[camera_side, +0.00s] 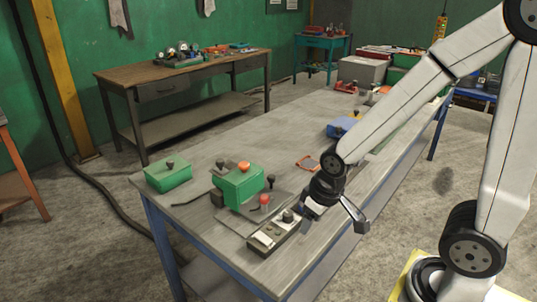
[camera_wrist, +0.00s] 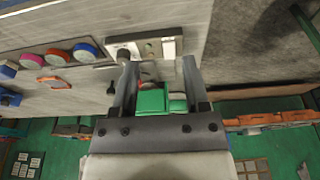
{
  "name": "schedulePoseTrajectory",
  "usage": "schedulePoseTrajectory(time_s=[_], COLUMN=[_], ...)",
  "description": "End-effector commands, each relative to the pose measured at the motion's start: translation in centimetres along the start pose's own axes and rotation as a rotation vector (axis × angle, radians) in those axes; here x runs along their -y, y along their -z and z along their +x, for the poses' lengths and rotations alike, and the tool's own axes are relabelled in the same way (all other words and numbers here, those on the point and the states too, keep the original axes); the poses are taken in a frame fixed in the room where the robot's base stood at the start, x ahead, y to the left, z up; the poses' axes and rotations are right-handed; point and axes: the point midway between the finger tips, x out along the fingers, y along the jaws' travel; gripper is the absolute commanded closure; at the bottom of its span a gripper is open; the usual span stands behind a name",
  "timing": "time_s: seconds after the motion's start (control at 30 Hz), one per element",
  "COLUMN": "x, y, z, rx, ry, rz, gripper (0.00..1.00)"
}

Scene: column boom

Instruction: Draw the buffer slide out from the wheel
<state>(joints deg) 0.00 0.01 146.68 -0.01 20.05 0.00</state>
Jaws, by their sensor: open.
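A green machine housing (camera_side: 240,187) with an orange knob (camera_side: 244,166) stands on a dark plate near the front end of the long grey table. A red knob (camera_side: 265,201) rises beside it. I cannot tell which part is the buffer slide, and no wheel is clearly visible. A long grey box (camera_side: 268,240) with a black knob lies in front; what looks like the same box (camera_wrist: 150,46) is beyond my fingers in the wrist view. My gripper (camera_side: 336,209) is open, above the table's right edge, right of the housing. In the wrist view my gripper (camera_wrist: 158,66) has its fingers apart, with green blocks (camera_wrist: 158,102) showing between them.
A separate green box (camera_side: 168,176) with a dark knob sits at the table's left corner. A blue item (camera_side: 341,127) and an orange-red frame (camera_side: 307,163) lie farther back. Several round coloured pieces (camera_wrist: 54,54) lie left in the wrist view. The table's middle is mostly clear.

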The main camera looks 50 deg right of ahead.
Motion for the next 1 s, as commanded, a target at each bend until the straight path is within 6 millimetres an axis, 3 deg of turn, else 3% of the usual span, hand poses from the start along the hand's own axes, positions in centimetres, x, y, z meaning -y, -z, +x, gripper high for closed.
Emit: schedulePoseTrajectory(time_s=[0.03, 0.1, 0.37, 0.87, 1.0], x=[0.0, 0.0, 0.0, 0.0, -0.2], y=[0.0, 0.0, 0.3, 1.2, 2.2], z=[0.0, 0.0, -0.9, -4.9, -5.0], rx=[0.000, 0.000, -0.004, -0.003, 0.005], ry=[0.000, 0.000, 0.000, 0.000, -0.002], rz=[0.000, 0.000, 0.000, 0.000, 0.007], gripper=[0.41, 0.19, 0.19, 0.19, 0.19])
